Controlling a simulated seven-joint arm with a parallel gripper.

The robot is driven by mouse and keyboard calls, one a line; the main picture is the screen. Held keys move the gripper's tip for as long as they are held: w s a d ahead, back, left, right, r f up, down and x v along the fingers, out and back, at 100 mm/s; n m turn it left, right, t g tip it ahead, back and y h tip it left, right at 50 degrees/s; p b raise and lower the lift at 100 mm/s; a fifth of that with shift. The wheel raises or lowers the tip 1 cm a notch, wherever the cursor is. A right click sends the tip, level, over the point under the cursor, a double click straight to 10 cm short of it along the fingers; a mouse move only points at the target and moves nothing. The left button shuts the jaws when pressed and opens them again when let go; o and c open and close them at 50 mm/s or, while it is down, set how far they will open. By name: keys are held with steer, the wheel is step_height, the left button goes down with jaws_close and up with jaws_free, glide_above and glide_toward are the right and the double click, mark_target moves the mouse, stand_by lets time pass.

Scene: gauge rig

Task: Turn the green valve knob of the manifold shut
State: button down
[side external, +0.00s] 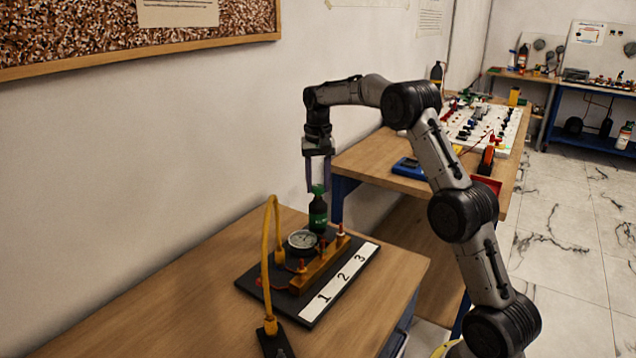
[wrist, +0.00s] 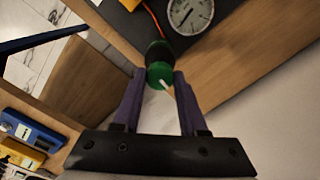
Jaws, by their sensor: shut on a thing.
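The green valve knob (side external: 318,189) tops a dark upright cylinder (side external: 318,214) with a green band, at the back of the black base plate (side external: 252,284). In the wrist view the knob (wrist: 160,73) sits between my fingertips and bears a pale line. My gripper (side external: 318,187) points straight down from above and is shut on the knob; its purple fingers (wrist: 158,78) flank it. The brass manifold block (side external: 318,266) with red-topped fittings lies in front of a round white dial gauge (side external: 302,240). The gauge also shows in the wrist view (wrist: 190,13). The fingers partly hide the knob.
A yellow hose (side external: 267,250) arches up left of the rig. A white strip (side external: 341,280) numbered 1, 2, 3 runs along the plate's front. The wooden table (side external: 180,290) is clear at left. A second bench behind holds a blue meter (side external: 408,168) and a white panel (side external: 485,125).

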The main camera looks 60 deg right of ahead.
mark_target(318, 186)
steer(key=m, duration=0.5)
steer(key=shift+r, duration=0.1)
steer(key=m, duration=0.3)
steer(key=shift+m, duration=0.3)
steer(key=m, duration=0.4)
steer(key=shift+m, duration=2.3)
steer(key=shift+c, duration=2.2)
jaws_free()
step_height(318, 186, up, 14)
